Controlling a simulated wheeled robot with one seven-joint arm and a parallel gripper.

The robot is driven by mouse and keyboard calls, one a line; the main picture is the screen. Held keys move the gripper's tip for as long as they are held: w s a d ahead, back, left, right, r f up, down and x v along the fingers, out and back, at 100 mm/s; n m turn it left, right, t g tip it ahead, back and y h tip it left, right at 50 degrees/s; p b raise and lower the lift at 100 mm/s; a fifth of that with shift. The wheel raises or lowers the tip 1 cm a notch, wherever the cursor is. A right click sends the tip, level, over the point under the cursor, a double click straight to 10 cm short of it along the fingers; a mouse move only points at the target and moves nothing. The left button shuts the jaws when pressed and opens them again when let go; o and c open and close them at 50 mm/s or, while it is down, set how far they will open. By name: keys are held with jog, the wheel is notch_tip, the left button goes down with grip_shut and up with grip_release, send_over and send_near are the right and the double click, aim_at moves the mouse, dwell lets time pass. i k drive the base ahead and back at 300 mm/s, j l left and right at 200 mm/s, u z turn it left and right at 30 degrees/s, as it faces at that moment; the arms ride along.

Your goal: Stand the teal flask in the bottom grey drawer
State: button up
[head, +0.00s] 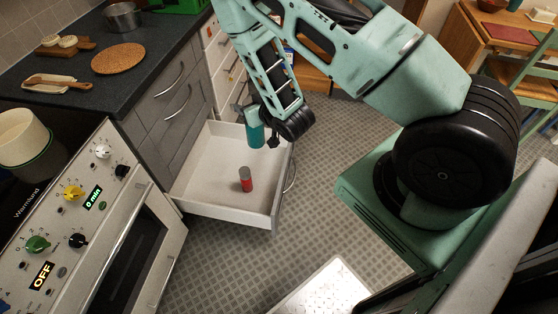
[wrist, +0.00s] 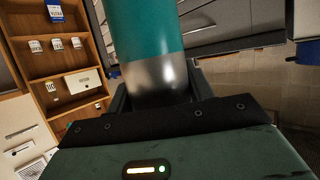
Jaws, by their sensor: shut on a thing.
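The teal flask (head: 255,134) hangs over the open bottom grey drawer (head: 205,205), near its far right part. My gripper (head: 252,113) is shut on the flask in the head view. In the wrist view the flask (wrist: 145,35) fills the upper middle, with a teal body and a bare metal band nearest the gripper (wrist: 155,100). A red can with a grey top (head: 246,180) stands upright inside the drawer, towards its front right. The flask appears above the drawer floor and apart from the can. The fingertips are partly hidden.
The drawer's left floor is bare. Closed grey drawers (head: 175,105) are above it. An oven (head: 110,225) with knobs stands at the left. The dark worktop (head: 150,50) holds a cork mat, boards and a pot. A wooden shelf (wrist: 70,60) shows in the wrist view.

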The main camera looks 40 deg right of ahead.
aim_at(250, 162)
jog(key=i+j+z, duration=0.15)
jog(key=z, duration=0.35)
jog(key=i+j+z, duration=0.15)
jog(key=j+z, duration=0.15)
jog(key=z, duration=0.15)
jog(key=i+j+z, duration=0.15)
jog(key=z, duration=0.35)
jog(key=i+j+z, duration=0.1)
jog(key=j, duration=0.5)
jog(key=j+z, duration=0.1)
jog(key=j, duration=0.5)
